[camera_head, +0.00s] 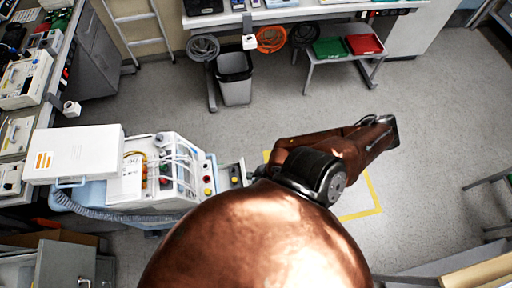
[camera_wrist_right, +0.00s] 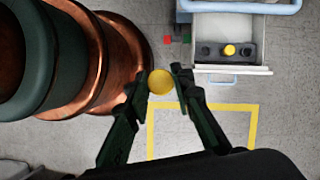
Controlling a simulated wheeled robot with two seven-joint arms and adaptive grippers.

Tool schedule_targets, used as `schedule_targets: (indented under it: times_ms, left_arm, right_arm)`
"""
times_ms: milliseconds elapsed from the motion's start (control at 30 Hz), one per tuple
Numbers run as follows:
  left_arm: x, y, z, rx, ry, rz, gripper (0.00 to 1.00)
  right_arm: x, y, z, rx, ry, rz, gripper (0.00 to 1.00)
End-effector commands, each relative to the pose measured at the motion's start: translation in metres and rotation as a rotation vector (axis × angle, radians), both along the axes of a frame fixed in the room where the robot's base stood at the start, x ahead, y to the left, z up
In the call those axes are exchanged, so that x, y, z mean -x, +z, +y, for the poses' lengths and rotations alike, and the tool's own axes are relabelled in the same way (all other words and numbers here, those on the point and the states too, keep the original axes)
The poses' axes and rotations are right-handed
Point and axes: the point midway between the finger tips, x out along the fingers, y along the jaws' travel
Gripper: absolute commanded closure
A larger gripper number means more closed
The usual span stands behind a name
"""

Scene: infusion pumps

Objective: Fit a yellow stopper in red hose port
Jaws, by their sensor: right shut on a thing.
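My right gripper (camera_wrist_right: 160,84) is shut on a round yellow stopper (camera_wrist_right: 160,82) in the right wrist view. The gripper is over the floor, below and left of an open drawer. In the head view my own arm covers most of it. The pump unit (camera_head: 170,165) stands on a cart at the left, with a small red round spot (camera_head: 207,179) and a yellow one (camera_head: 207,192) on its right side. I cannot tell for sure whether the red spot is the hose port. My left gripper is in neither view.
The open drawer (camera_wrist_right: 225,70) holds a dark rack (camera_wrist_right: 208,51) with another yellow stopper (camera_wrist_right: 230,50). A grey bin (camera_head: 235,78) stands behind.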

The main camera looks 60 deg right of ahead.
Motion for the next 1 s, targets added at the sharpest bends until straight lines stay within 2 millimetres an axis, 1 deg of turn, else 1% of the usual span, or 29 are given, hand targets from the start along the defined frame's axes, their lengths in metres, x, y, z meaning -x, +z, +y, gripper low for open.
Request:
schedule_targets:
  times_ms: [33, 133, 200, 267, 1000]
  left_arm:
    - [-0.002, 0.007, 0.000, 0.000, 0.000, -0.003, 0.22]
    - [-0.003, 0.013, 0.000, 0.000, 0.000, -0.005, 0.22]
    - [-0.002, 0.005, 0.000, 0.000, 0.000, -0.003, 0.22]
    - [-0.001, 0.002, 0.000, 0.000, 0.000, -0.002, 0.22]
    - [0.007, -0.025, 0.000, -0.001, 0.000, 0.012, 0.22]
  right_arm:
    - [0.000, 0.010, 0.000, 0.000, 0.001, -0.002, 0.89]
    - [-0.001, 0.020, 0.000, 0.001, 0.001, -0.002, 0.89]
    - [-0.012, 0.013, 0.001, 0.001, 0.001, -0.003, 0.89]
    - [-0.019, 0.013, 0.002, 0.000, 0.001, -0.002, 0.89]
    - [-0.103, 0.013, 0.013, 0.000, 0.001, -0.002, 0.89]
